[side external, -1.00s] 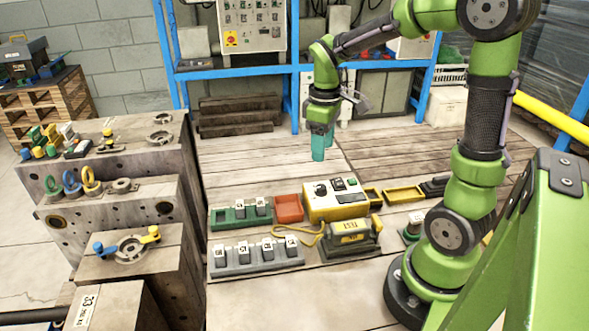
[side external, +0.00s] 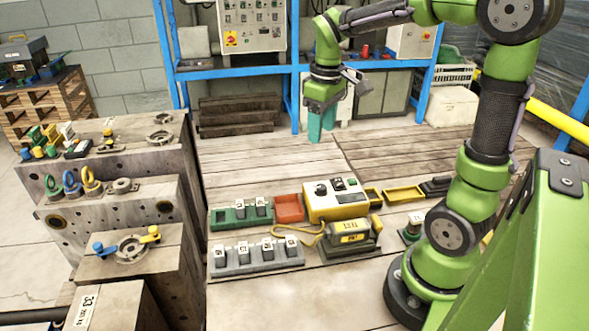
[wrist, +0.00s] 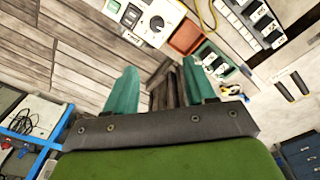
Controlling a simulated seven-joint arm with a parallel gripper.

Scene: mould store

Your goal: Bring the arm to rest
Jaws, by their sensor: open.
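My gripper (side external: 321,126) hangs above the back part of the wooden table (side external: 250,157), with its teal fingers pointing down. In the wrist view my gripper (wrist: 158,88) shows its two teal fingers apart with nothing between them. It is clear of every object on the table. My green arm reaches over from the right.
Below and in front of my gripper stand a yellow and white control box (side external: 336,201), an orange tray (side external: 289,208), a green rack (side external: 240,214), a grey rack (side external: 257,257) and a yellow-grey device (side external: 350,236). Steel mould blocks (side external: 130,180) stand left. The table's back is bare.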

